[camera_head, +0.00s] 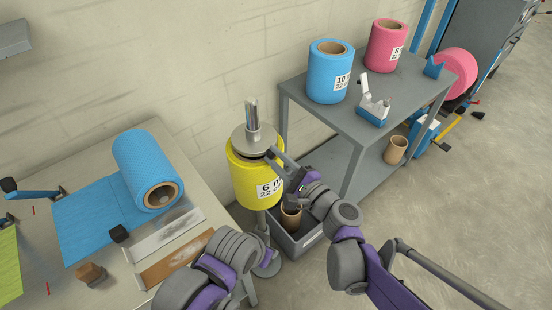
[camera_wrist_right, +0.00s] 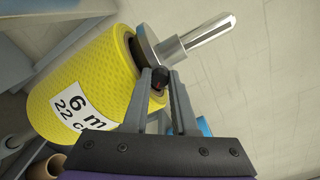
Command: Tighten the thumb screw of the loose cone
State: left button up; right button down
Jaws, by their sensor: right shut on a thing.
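The silver metal cone (camera_head: 250,139) sits on top of the upright yellow roll (camera_head: 245,178), around a shiny shaft (camera_head: 252,113). In the right wrist view the cone's disc (camera_wrist_right: 148,46) lies against the roll's end, and its collar (camera_wrist_right: 170,51) surrounds the shaft (camera_wrist_right: 208,31). The thumb screw, a dark knob with a small red mark (camera_wrist_right: 160,78), is at the collar's side. My right gripper (camera_head: 273,154) reaches in from the right; its fingers (camera_wrist_right: 161,80) are shut on the thumb screw. My left arm shows at the bottom, but its gripper is not in view.
A table with a blue roll (camera_head: 145,170) is at left. A grey shelf cart (camera_head: 310,95) with blue (camera_head: 328,85) and pink (camera_head: 383,50) rolls stands at right. A grey bin (camera_head: 310,238) is below my right gripper. Open floor lies at far right.

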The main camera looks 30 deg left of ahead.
jog(key=shift+m, duration=0.3)
jog(key=c, duration=0.7)
grip_release()
pick_arm(q)
jog(key=shift+s+d, duration=0.1)
pick_arm(e)
jog(key=shift+d, duration=0.1)
